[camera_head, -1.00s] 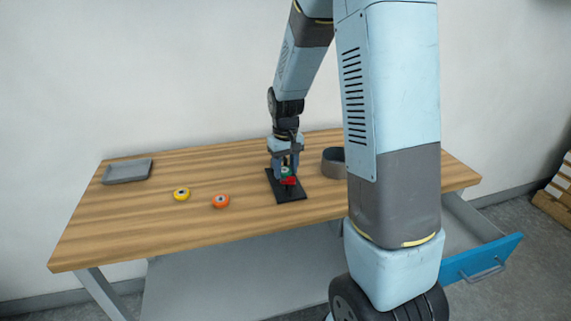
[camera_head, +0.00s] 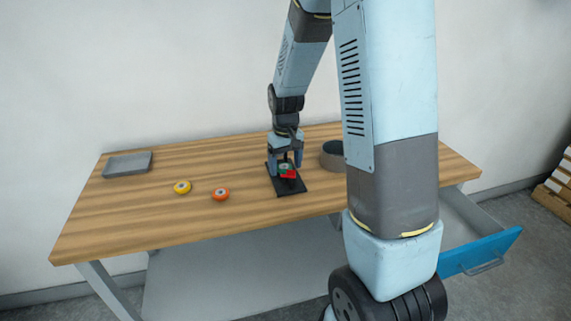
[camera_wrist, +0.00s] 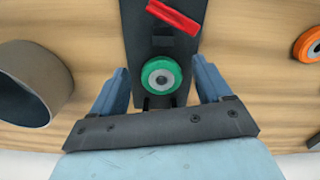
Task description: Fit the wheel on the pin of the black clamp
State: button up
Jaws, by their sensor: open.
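The black clamp stands on its dark base plate (camera_head: 292,188), with a red bar (camera_head: 288,174) in front; the bar also shows at the top of the wrist view (camera_wrist: 173,17). A green wheel (camera_wrist: 161,75) with a grey hub lies on the black clamp; it shows small in the head view (camera_head: 284,167). My gripper (camera_head: 285,162) is above the clamp. In the wrist view my gripper (camera_wrist: 160,85) is open, one finger on each side of the green wheel, with gaps between. I cannot see how deep the pin sits in the hub.
A yellow wheel (camera_head: 182,187) and an orange wheel (camera_head: 220,194) lie on the wooden table (camera_head: 130,220) left of the clamp. A grey tray (camera_head: 127,165) lies at the back left. A dark grey round container (camera_head: 332,155) stands close right of the clamp. A blue drawer (camera_head: 480,254) is open.

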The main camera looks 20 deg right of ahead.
notch_tip(320, 180, up, 14)
dwell(0.8)
jog(key=shift+f, duration=0.1)
jog(key=s+r+m+t, duration=0.1)
jog(key=s+r, duration=0.4)
jog(key=s, duration=0.7)
jog(key=s+r+t, duration=0.4)
jog(key=s+r, duration=0.1)
jog(key=s, duration=0.7)
jog(key=shift+s+a+m+t, duration=0.2)
jog(key=shift+m+t, duration=0.1)
jog(key=shift+m, duration=0.1)
jog(key=shift+c, duration=0.4)
